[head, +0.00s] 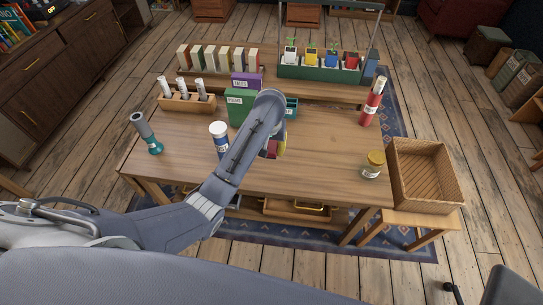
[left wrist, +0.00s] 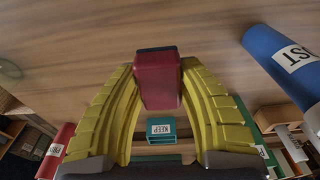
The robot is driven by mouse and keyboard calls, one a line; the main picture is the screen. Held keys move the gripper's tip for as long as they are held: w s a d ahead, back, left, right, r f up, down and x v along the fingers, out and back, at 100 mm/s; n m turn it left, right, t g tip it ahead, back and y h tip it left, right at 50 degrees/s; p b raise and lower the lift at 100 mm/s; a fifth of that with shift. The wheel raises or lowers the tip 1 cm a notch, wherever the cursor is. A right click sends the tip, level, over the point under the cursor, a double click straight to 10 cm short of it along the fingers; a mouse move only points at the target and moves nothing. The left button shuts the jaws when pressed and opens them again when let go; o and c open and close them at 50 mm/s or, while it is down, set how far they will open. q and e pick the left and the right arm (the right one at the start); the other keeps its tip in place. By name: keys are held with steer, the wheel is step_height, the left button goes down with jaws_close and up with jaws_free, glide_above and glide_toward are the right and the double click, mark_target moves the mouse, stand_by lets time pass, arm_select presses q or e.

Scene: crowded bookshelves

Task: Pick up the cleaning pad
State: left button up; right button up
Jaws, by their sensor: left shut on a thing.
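The cleaning pad (left wrist: 158,80) appears to be the small red block with a dark edge in the left wrist view. It sits between the two yellow fingers of my left gripper (left wrist: 157,85), which are shut on it. In the head view my left gripper (head: 272,148) is over the middle of the table, mostly hidden behind its own arm. Only a bit of red and yellow shows there, so I cannot tell whether the pad still touches the tabletop. My right gripper is not in view.
A blue-and-white canister (head: 219,140) stands left of the arm. Green and purple boxes (head: 240,106) and a teal KEEP bin (left wrist: 161,130) are behind. A red bottle (head: 371,104), a yellow-lidded jar (head: 373,166) and a wicker basket (head: 447,203) are at right. The table's right-centre is clear.

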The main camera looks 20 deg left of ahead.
mark_target(272, 144)
arm_select(q)
step_height(272, 144, up, 2)
steer(key=shift+d+r, duration=0.1)
steer(key=shift+w+r, duration=0.3)
steer(key=shift+r, duration=0.65)
steer(key=shift+s+a+r, duration=0.2)
steer(key=shift+r, duration=0.35)
steer(key=shift+d+r, duration=0.1)
steer(key=shift+r, duration=1.3)
steer(key=shift+s, duration=0.1)
steer(key=o, duration=0.6)
steer(key=c, duration=0.5)
steer(key=shift+o, duration=0.2)
